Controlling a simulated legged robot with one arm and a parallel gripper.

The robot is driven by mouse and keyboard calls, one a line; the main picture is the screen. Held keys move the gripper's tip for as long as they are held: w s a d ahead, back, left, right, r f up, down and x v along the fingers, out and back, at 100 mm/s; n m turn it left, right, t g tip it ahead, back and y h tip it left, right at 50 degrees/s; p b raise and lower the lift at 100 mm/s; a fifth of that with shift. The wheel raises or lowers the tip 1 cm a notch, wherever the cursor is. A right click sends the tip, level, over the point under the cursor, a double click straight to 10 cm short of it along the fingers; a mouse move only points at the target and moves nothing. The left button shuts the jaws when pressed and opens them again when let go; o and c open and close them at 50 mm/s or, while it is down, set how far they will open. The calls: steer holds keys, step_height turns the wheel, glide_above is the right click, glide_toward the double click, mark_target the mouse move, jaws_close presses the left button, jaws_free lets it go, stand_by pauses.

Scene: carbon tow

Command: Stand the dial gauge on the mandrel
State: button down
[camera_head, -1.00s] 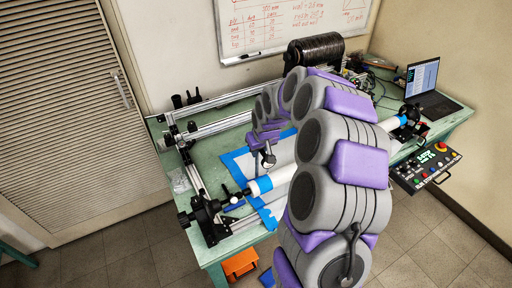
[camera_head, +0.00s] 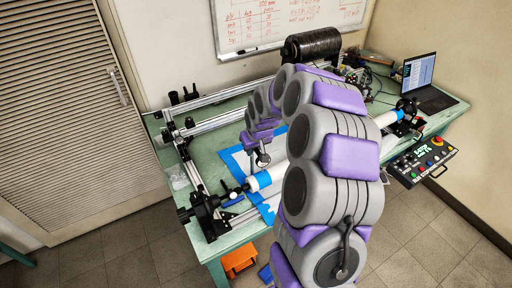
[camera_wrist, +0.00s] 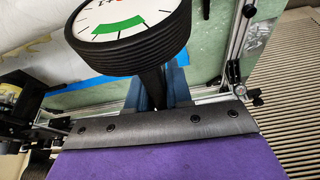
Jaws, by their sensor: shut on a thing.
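The dial gauge (camera_wrist: 130,28) is large at the top of the wrist view, with a white face, a green band and a black ribbed rim. In the head view the gauge (camera_head: 262,158) is a small round shape at the arm's end, above the bench and just behind the mandrel. The mandrel (camera_head: 276,176) is a long white cylinder with blue bands, lying across the bench. My arm hides its middle. I see no contact between gauge and mandrel.
The green bench (camera_head: 208,152) carries metal rails (camera_head: 215,122) and a black end support (camera_head: 205,213) at the mandrel's left end. An orange bin (camera_head: 239,260) is on the floor.

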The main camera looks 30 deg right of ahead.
steer(key=shift+d+f, duration=0.35)
steer(key=shift+f, duration=0.15)
steer(key=shift+a, duration=0.85)
steer(key=c, duration=1.3)
jaws_free()
steer(key=shift+a, duration=0.2)
steer(key=shift+c, duration=0.2)
steer(key=o, duration=0.3)
steer(key=shift+d+f, duration=0.15)
steer(key=shift+d, duration=0.25)
steer(key=shift+o, duration=0.4)
steer(key=shift+d, duration=0.4)
steer(key=a+p+v, duration=0.1)
steer(key=p+v, duration=0.1)
steer(key=v, duration=1.5)
